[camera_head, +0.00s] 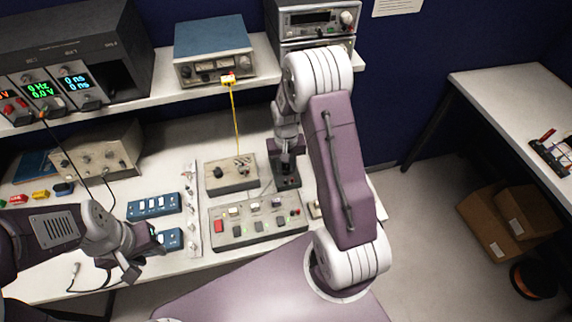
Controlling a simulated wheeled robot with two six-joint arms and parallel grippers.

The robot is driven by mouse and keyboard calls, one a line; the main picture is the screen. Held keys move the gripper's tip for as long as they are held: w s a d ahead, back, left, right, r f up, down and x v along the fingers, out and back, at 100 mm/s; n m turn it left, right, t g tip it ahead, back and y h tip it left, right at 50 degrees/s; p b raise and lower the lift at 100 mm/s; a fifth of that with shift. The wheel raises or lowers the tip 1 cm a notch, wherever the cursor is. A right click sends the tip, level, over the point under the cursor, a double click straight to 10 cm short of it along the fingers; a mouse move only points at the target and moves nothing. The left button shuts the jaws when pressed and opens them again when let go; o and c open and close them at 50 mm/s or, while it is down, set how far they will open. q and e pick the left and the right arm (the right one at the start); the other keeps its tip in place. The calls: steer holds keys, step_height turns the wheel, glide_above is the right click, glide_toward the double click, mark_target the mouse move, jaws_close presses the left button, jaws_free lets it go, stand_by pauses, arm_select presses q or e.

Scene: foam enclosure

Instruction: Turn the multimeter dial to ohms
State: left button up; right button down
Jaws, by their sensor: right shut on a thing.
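A small dark multimeter (289,183) lies on the bench, right of the middle, behind the switch panel. My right gripper (286,166) points down onto it and is shut on its dial. The gripper hides the dial and its markings, so I cannot tell which setting it is on. My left gripper (146,252) is open and empty above the front left of the bench, beside the blue modules and well apart from the multimeter.
A grey switch panel (257,236) and a beige box (218,186) stand close left of the multimeter. Blue modules (153,206) and a power strip (191,240) lie further left. A shelf (150,104) with instruments runs above the bench. Cardboard boxes (490,228) sit on the floor at right.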

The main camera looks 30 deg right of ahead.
mark_target(286, 168)
steer(key=m, duration=0.4)
steer(key=shift+p, duration=0.35)
steer(key=shift+m, duration=2.1)
steer(key=c, duration=1.1)
jaws_free()
steer(key=shift+c, duration=0.2)
steer(key=shift+r, duration=0.1)
step_height(286, 168, up, 9)
